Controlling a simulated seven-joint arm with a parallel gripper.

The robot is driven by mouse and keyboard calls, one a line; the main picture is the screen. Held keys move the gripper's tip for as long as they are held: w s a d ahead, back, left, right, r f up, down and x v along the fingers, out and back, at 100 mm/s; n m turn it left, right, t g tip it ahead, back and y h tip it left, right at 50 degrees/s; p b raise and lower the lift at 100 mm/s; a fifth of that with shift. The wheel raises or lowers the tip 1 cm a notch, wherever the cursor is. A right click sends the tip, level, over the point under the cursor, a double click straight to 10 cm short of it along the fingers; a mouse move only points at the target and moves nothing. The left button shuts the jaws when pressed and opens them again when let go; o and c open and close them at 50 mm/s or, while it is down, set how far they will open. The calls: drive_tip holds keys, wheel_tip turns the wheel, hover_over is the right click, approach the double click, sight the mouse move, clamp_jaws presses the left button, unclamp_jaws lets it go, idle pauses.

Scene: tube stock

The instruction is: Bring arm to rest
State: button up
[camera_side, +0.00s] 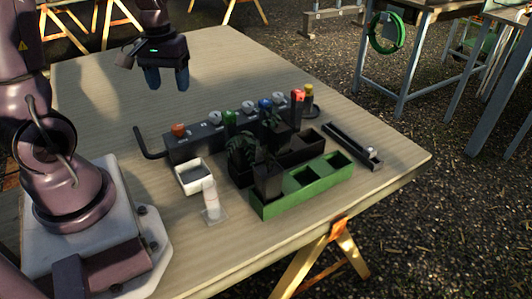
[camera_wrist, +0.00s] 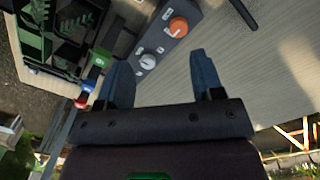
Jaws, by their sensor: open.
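My gripper (camera_side: 168,77) hangs above the far left part of the wooden table (camera_side: 110,92) in the side view, clear of everything on it. In the wrist view my gripper (camera_wrist: 162,82) shows two blue-grey fingers spread apart with nothing between them. The arm's base stands at the table's left end in the side view.
A dark control box (camera_side: 182,150) with an orange knob (camera_side: 179,130) stands mid-table. Beside it are a green rack (camera_side: 300,197), a small white tray (camera_side: 193,177), a whitish tube (camera_side: 211,200) on a clear base, and a dark slotted bar (camera_side: 352,145). The far left table is bare.

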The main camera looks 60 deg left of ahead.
drive_tip(key=s+d+r+m+t, duration=0.1)
drive_tip(key=d+r+m, duration=0.3)
drive_tip(key=d, duration=0.5)
drive_tip(key=s+d+r+m+t, duration=0.2)
drive_tip(key=d+r+m+t, duration=0.2)
drive_tip(key=d+r, duration=0.4)
drive_tip(key=shift+s+d+r+m+t, duration=0.2)
drive_tip(key=shift+d+m+t, duration=0.1)
drive_tip(key=shift+d+m, duration=0.4)
drive_tip(key=shift+a, duration=0.1)
